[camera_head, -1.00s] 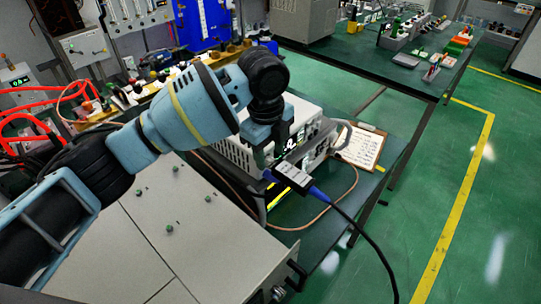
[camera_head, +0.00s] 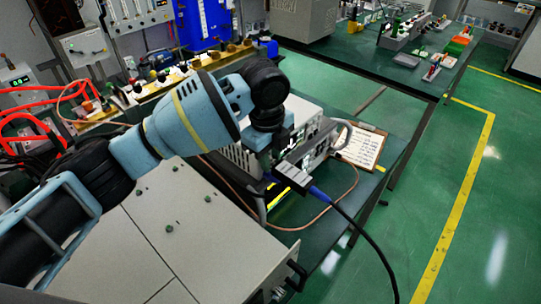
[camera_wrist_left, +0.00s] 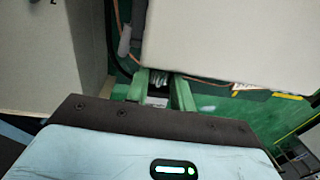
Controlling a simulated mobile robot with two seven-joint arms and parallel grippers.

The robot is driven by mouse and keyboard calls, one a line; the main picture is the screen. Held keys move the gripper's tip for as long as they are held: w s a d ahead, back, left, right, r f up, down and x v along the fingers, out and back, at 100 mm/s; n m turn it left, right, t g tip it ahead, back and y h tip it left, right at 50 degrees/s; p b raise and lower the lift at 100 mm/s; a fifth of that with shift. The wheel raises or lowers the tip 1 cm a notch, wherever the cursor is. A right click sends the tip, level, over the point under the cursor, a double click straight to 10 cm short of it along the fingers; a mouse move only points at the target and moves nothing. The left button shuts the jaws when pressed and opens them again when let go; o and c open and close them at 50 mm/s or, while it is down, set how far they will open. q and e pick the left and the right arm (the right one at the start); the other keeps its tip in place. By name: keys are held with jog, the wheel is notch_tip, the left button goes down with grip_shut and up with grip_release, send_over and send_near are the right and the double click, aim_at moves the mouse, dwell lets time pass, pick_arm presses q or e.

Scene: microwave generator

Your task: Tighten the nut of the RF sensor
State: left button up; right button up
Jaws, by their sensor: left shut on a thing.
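The RF sensor (camera_head: 293,178) is a dark box with a pale label, with a blue connector (camera_head: 318,193) and black cable at its lower right end. It sits beside the front of the grey instrument (camera_head: 308,148). My left gripper (camera_head: 264,165) reaches down from above at the sensor's left end; its fingertips are mostly hidden in the head view. In the left wrist view its two green-tinted fingers (camera_wrist_left: 160,84) are closed around a small ribbed metal piece, which looks like the nut (camera_wrist_left: 158,77). Thread engagement is not visible. My right gripper is out of view.
A large light-grey cabinet (camera_head: 175,235) with a black handle stands close at the front left. A copper-coloured cable (camera_head: 345,192) loops beside the sensor. A clipboard (camera_head: 362,147) lies on the green bench behind. Open green floor (camera_head: 455,215) lies to the right.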

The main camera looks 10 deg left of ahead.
pick_arm(q)
jog(key=shift+w+d+g+y, duration=0.15)
jog(key=shift+g+y, duration=0.35)
jog(key=shift+g, duration=0.2)
jog(key=shift+w+d+g+y, duration=0.1)
jog(key=shift+w+g+y, duration=0.1)
jog(key=shift+g+y, duration=0.85)
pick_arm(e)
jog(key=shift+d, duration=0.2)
pick_arm(q)
jog(key=shift+g, duration=0.55)
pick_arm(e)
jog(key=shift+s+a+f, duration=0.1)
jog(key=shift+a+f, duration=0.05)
pick_arm(q)
jog(key=shift+w+d+f+g+y+b, duration=0.15)
jog(key=shift+g+y+b, duration=0.25)
jog(key=shift+g+y, duration=0.2)
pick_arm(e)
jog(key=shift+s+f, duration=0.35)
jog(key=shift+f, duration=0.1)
pick_arm(q)
jog(key=o, duration=1)
